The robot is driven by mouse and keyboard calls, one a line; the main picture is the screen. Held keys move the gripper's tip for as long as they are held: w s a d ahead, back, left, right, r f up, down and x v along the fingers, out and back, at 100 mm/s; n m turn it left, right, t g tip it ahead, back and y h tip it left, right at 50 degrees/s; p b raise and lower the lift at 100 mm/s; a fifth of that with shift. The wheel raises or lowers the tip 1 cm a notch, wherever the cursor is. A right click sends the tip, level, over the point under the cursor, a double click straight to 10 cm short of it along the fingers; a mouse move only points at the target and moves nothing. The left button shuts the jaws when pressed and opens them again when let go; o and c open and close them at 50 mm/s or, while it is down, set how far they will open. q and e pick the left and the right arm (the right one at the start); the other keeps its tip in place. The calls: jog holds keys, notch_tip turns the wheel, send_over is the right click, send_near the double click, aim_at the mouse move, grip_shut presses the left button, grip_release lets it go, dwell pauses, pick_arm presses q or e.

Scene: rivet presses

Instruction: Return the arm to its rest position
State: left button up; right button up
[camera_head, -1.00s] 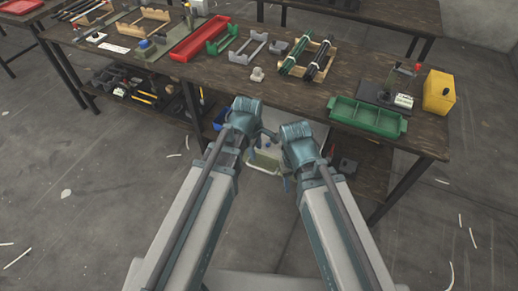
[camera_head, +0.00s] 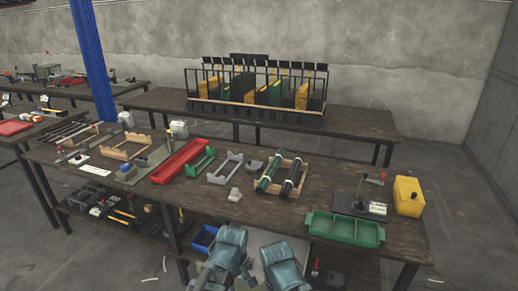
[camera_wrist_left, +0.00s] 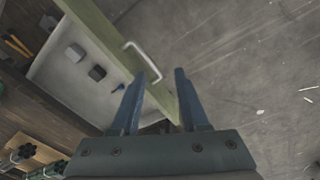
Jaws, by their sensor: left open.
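My left arm's wrist (camera_head: 226,256) shows at the bottom middle of the head view, in front of the table's near edge. My left gripper (camera_wrist_left: 163,78) is open and empty in the left wrist view. Its two blue fingers stand apart, over a greenish board edge with a white handle (camera_wrist_left: 143,60); I cannot tell whether they touch it. My right arm's wrist (camera_head: 282,262) is beside the left one, at the bottom of the head view. Its fingers are not clear there.
The workbench (camera_head: 335,175) holds a red tray (camera_head: 183,161), a green tray (camera_head: 345,229), green and black cylinders in a wooden cradle (camera_head: 280,178) and a yellow box (camera_head: 408,196). A rack (camera_head: 258,85) stands on the table behind.

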pick_arm(q)
jog(key=s+r+m+g+y+p, duration=0.1)
jog(key=s+r+m+p, duration=0.2)
jog(key=s+m, duration=0.4)
jog(key=r+m, duration=0.1)
jog(key=m, duration=0.4)
jog(key=shift+s+d+r+p, duration=0.3)
jog(key=shift+s, duration=0.05)
pick_arm(e)
notch_tip(320, 180, up, 5)
jog(key=shift+f, duration=0.2)
jog(key=shift+w, duration=0.1)
